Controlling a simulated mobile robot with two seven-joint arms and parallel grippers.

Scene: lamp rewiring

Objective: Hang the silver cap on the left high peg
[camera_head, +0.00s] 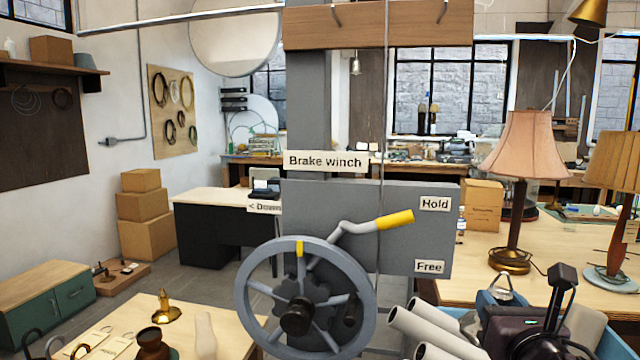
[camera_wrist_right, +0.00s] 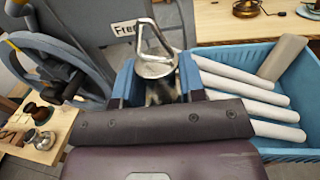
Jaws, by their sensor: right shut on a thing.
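The silver cap (camera_wrist_right: 155,68), with a wire loop on top, is between the blue fingers of my right gripper (camera_wrist_right: 155,85) in the right wrist view. The gripper is shut on it. In the head view the cap (camera_head: 502,290) shows at the lower right, its loop upward, with my right gripper (camera_head: 498,302) around it. A wooden beam (camera_head: 385,25) crosses the top of the head view. Two small dark pegs stick out of it, a left one (camera_head: 335,12) and a right one (camera_head: 443,11). Both look empty. My left gripper is not in view.
The brake winch has a grey wheel (camera_head: 305,297) and a yellow-handled crank (camera_head: 394,219). A thin vertical cable (camera_head: 386,110) passes in front of the beam. A blue bin (camera_wrist_right: 299,90) holds several pale tubes. Lamps (camera_head: 518,150) stand on the right bench.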

